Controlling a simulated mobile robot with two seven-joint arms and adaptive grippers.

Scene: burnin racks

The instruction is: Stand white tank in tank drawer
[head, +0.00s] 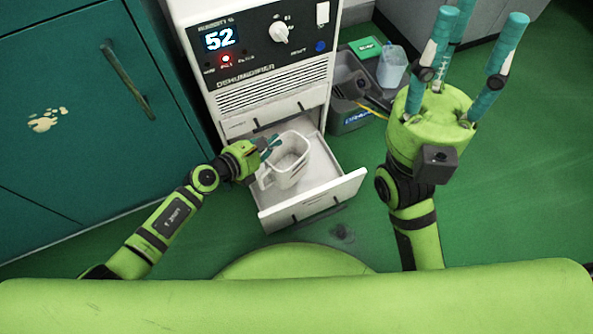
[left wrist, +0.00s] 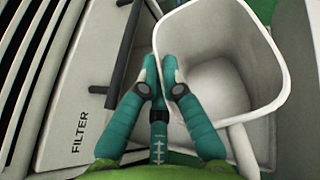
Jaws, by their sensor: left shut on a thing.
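The white tank (head: 291,172) is open-topped with a handle on its front left side. It is in the pulled-out tank drawer (head: 318,200) of the dehumidifier, roughly upright; I cannot tell whether its base rests on the drawer floor. My left gripper (head: 268,147) is shut on the tank's rim at its left side. In the left wrist view the fingers (left wrist: 158,78) meet at the near wall of the tank (left wrist: 222,85). My right gripper (head: 478,30) is raised at the right, fingers up and spread, open and empty.
The dehumidifier (head: 265,60) stands behind the drawer, its display reading 52 and a red light lit. A panel marked FILTER (left wrist: 75,130) is beside the left fingers. A teal cabinet (head: 85,150) is left. A grey bin (head: 355,118) and a translucent container (head: 391,66) stand right.

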